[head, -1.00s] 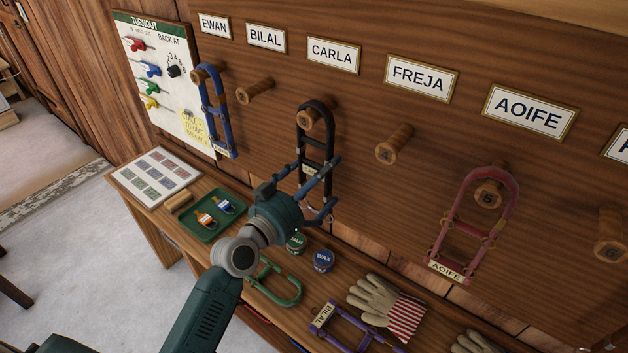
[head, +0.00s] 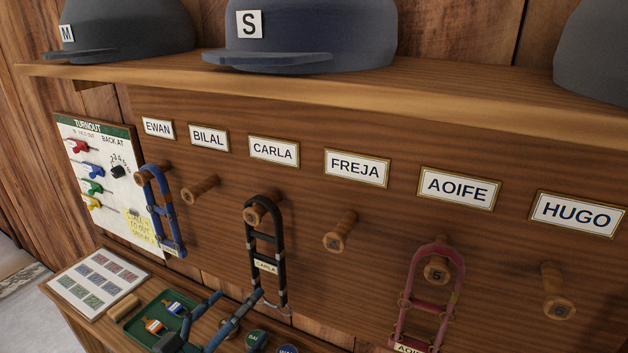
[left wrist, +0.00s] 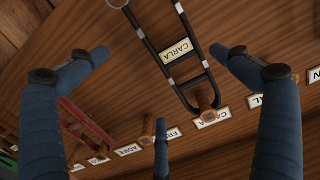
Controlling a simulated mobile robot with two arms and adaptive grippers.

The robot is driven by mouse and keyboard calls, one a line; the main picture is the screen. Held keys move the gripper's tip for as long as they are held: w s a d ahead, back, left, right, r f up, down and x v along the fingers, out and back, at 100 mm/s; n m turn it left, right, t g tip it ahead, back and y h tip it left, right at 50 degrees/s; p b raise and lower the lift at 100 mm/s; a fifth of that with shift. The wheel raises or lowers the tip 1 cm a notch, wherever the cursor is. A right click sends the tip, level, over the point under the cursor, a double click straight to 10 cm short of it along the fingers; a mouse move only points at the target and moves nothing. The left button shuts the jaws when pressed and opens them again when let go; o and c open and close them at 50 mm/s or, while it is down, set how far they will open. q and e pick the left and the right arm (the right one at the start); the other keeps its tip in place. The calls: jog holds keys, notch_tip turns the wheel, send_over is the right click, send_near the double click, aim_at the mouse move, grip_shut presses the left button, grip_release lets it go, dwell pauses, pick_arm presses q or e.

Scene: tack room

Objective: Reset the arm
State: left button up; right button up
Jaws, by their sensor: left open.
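My left gripper (head: 240,298) is at the bottom of the head view, in front of the lower end of the black halter (head: 281,240). Its blue fingers are spread, with nothing between them, and also show in the left wrist view (left wrist: 158,58). The black halter, tagged CARLA, hangs on the peg under the CARLA plate (head: 273,151). It shows in the left wrist view (left wrist: 150,43) behind the open fingers, apparently apart from them. My right gripper is in neither view.
A blue halter (head: 165,215) and a pink halter (head: 458,290) hang on other pegs. The pegs under BILAL, FREJA and HUGO are bare. A shelf (head: 330,85) with helmets (head: 315,30) juts out above. A green tray (head: 143,325) and tins (head: 257,340) stand below.

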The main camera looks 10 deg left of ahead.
pick_arm(q)
jog(key=s+d+f+g+y, duration=0.1)
jog(key=s+d+f+g, duration=0.15)
jog(key=s+f, duration=0.35)
jog(key=s+d+f+g+y, duration=0.1)
jog(key=s+d+f+g, duration=0.1)
jog(key=s+f+g, duration=0.35)
jog(key=s+a+f+n+g+y, duration=0.2)
jog(key=s+a+f+g+y, duration=0.3)
jog(key=s+f, duration=0.5)
jog(key=s+f+g+b, duration=0.1)
jog(key=s+f+b, duration=0.1)
jog(key=f, duration=1.1)
jog(key=s+f+b, duration=0.1)
jog(key=s+f, duration=0.1)
jog(key=f, duration=1.1)
jog(key=s+a+f+g+b, duration=0.1)
jog(key=s+a+f, duration=0.3)
jog(key=s+f, duration=1.3)
notch_tip(320, 180, down, 4)
jog(key=shift+s+r+h+b, duration=0.15)
jog(key=shift+h+b, duration=0.15)
jog(key=shift+b, duration=0.6)
